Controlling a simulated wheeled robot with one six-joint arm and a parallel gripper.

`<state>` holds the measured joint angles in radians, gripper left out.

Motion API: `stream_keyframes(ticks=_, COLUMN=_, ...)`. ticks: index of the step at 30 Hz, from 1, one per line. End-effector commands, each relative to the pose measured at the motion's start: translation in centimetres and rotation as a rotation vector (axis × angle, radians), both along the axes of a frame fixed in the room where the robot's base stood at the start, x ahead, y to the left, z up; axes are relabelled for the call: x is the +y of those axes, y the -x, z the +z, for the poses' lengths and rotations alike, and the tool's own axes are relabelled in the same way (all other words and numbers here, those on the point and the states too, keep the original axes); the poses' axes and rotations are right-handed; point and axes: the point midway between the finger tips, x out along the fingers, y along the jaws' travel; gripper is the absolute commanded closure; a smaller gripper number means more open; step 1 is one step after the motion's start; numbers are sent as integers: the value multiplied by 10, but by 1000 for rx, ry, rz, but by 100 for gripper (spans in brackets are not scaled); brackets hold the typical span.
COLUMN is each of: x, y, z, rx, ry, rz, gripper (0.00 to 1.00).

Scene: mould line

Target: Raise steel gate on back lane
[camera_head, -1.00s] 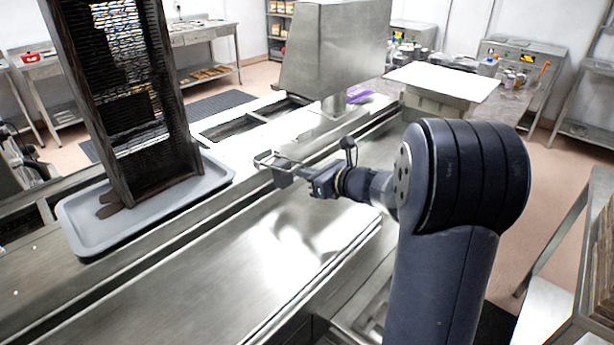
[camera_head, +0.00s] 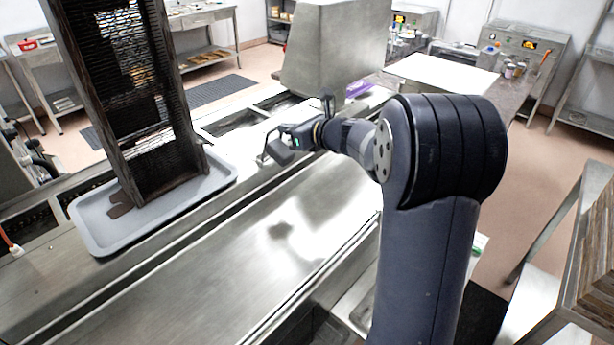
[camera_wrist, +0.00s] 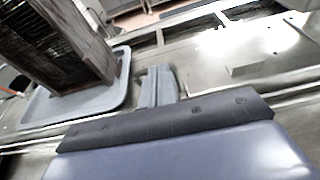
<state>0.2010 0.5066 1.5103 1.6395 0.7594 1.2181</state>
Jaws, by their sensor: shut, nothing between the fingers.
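My gripper (camera_head: 278,150) is shut and empty, held over the steel line left of my forearm. In the wrist view its closed fingers (camera_wrist: 157,85) point away from the camera towards the back lane (camera_wrist: 205,62). The back lane (camera_head: 235,128) runs behind the near steel surface and has dark rectangular openings. A tall steel housing (camera_head: 333,50) stands on the line beyond my gripper; its lower part is partly hidden by my arm. A small raised metal piece (camera_wrist: 245,70) lies right of the fingers. I cannot tell which steel part is the gate.
A grey tray (camera_head: 95,235) with a tall dark slatted rack (camera_head: 125,105) stands on the line at left, near the fingers in the wrist view. The near steel surface (camera_head: 200,270) is clear. A white-topped table (camera_head: 440,72) is behind my arm.

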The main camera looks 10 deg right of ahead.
Motion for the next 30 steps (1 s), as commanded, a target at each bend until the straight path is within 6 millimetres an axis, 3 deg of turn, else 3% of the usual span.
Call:
stream_keyframes(ticks=9, x=14, y=-20, z=17, rx=26, ry=22, rz=0, gripper=100)
stream_keyframes(ticks=30, x=31, y=-45, z=21, rx=212, ry=140, rz=-1, gripper=100)
